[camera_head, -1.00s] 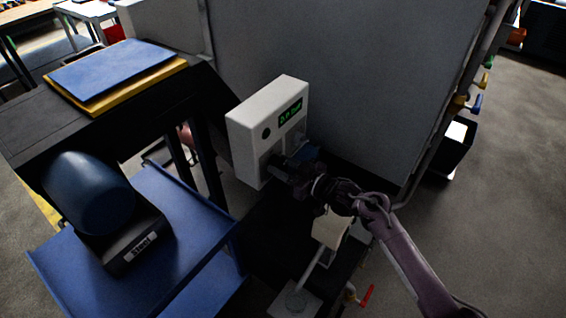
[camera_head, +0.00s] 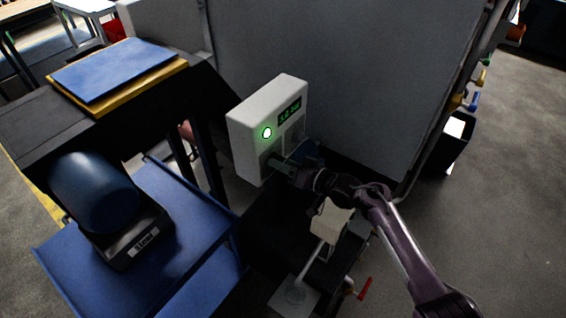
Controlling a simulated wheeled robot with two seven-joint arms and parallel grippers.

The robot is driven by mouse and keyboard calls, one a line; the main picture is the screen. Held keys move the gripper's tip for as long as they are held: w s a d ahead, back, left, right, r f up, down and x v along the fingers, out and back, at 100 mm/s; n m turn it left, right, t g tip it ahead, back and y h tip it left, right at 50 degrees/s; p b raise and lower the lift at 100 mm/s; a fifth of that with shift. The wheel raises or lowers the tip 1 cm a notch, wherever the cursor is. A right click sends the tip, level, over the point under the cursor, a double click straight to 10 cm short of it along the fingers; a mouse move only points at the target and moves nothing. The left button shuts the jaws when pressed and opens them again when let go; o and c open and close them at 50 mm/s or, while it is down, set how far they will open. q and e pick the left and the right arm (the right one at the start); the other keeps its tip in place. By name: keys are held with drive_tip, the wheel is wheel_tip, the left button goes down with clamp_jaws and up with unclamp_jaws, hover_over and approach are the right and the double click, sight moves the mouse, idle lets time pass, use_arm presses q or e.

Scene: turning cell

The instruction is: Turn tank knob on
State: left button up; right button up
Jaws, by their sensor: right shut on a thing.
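A white control box (camera_head: 240,133) is fixed at the near corner of the large grey tank or cabinet. Its round lamp (camera_head: 266,133) glows green, and a small green-lit display (camera_head: 290,108) shows beside it. My right gripper (camera_head: 281,169) is at the lower front of the box, shut on what I take to be the knob. The knob itself is hidden behind the fingers. My right arm comes in from the lower right. My left gripper is not in view.
A blue cart (camera_head: 190,219) with a dark blue rounded object (camera_head: 93,190) in a labelled black bin stands at left. A red-handled valve (camera_head: 365,288) and pipework lie below my right arm. Open floor shows at right.

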idle(0.3)
drive_tip(key=o, duration=1)
drive_tip(key=shift+s+d, duration=0.1)
drive_tip(key=b+v, duration=0.1)
drive_tip(key=v, duration=0.6)
drive_tip(key=shift+s+d, duration=0.2)
drive_tip(key=shift+d, duration=0.05)
